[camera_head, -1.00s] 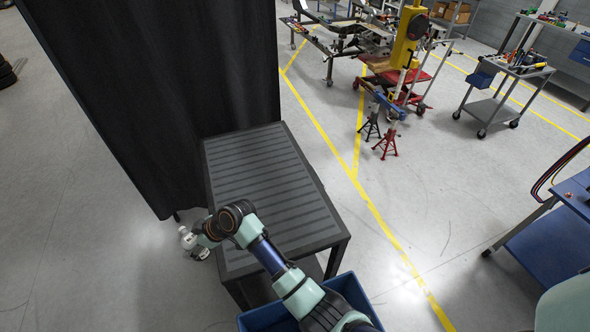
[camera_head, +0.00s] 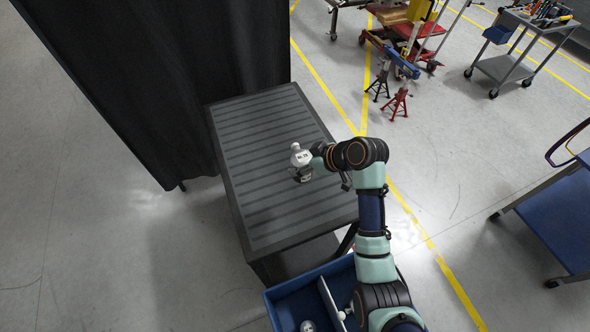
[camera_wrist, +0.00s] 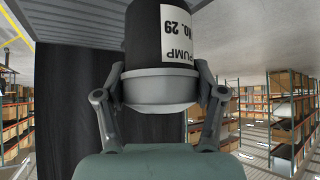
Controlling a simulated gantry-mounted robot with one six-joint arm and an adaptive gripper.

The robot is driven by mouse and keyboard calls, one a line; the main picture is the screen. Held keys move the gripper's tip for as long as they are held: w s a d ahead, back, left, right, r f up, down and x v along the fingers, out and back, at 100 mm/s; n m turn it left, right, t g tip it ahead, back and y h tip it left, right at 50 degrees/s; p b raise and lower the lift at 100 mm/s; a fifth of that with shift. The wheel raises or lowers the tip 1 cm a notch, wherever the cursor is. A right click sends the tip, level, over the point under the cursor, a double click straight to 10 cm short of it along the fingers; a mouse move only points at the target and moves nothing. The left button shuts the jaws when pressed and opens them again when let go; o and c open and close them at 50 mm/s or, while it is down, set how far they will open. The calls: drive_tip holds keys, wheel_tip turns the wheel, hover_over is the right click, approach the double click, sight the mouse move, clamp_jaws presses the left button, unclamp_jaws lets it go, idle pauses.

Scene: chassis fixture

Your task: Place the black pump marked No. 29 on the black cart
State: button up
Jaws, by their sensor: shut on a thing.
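The black pump (camera_wrist: 150,45) with a white label reading "PUMP NO. 29" fills the upper middle of the wrist view. My gripper (camera_wrist: 160,92) is shut around its grey rounded end, one finger on each side. In the head view my gripper (camera_head: 301,160) and the small pump (camera_head: 303,176) are over the right middle part of the black cart (camera_head: 253,153), which has a ribbed top. I cannot tell whether the pump touches the cart top. The far end of the pump is cut off in the wrist view.
A black curtain (camera_head: 150,80) hangs along the cart's left and back side. A blue bin (camera_head: 290,292) with small white items stands in front of the cart. A blue-topped cart (camera_head: 560,220) is at the right. The rest of the cart top is bare.

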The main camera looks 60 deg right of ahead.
wheel_tip(320, 180, down, 17)
drive_tip(key=shift+b, duration=0.8)
drive_tip(key=shift+f, duration=0.15)
drive_tip(key=o, duration=1.7)
drive_tip(key=shift+r, duration=0.2)
drive_tip(key=p+v, duration=0.1)
drive_tip(key=v, duration=1.1)
drive_tip(key=shift+a+p, duration=0.1)
drive_tip(key=shift+p, duration=0.2)
